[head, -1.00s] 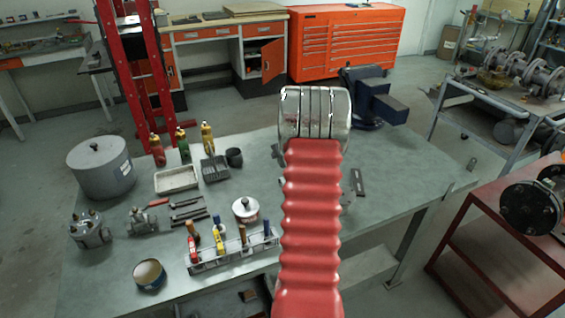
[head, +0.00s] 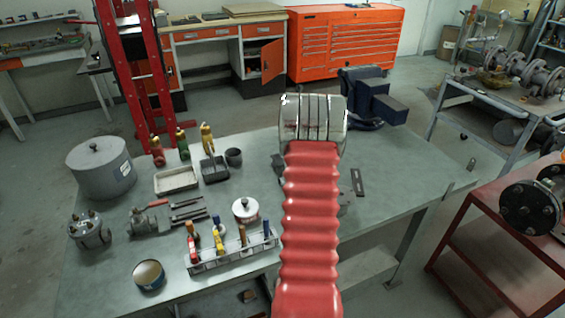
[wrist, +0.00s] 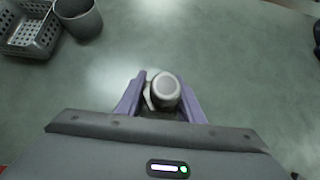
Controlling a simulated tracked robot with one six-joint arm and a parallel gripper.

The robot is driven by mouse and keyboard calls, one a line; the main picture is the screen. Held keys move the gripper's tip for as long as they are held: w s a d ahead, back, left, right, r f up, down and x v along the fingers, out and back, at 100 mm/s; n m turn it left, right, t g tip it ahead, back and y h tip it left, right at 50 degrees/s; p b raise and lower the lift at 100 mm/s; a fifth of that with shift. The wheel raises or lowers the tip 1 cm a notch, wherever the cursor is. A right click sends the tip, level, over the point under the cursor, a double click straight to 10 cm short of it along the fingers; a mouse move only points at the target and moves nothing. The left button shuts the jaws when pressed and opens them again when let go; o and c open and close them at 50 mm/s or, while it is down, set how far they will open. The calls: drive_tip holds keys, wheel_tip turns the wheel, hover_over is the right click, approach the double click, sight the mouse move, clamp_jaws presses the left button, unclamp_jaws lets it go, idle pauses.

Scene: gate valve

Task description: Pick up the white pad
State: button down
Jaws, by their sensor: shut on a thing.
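In the wrist view my gripper (wrist: 158,98) has its two purple fingers shut on a pale round piece, which I take as the white pad (wrist: 167,87). Its round, light grey-white end faces the camera, between the fingers. Its lower part is hidden by the gripper. Bench surface shows beyond it; I cannot tell how high it is held. In the head view my red-sleeved arm covers the gripper and the pad.
A mesh basket (wrist: 32,32) and a grey cup (wrist: 80,16) are at the upper left in the wrist view. On the bench (head: 390,175) in the head view stand a large lidded pot (head: 100,168), a tool rack (head: 232,252) and a blue vise (head: 372,98).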

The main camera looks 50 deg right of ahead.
drive_tip(key=c, duration=1.2)
unclamp_jaws()
drive_tip(key=shift+s+r, duration=0.1)
drive_tip(key=shift+r, duration=0.05)
drive_tip(key=v, duration=1.1)
drive_tip(key=shift+s+a+r, duration=0.15)
drive_tip(key=shift+s+r, duration=0.1)
drive_tip(key=shift+r, duration=0.05)
drive_tip(key=shift+w, duration=0.15)
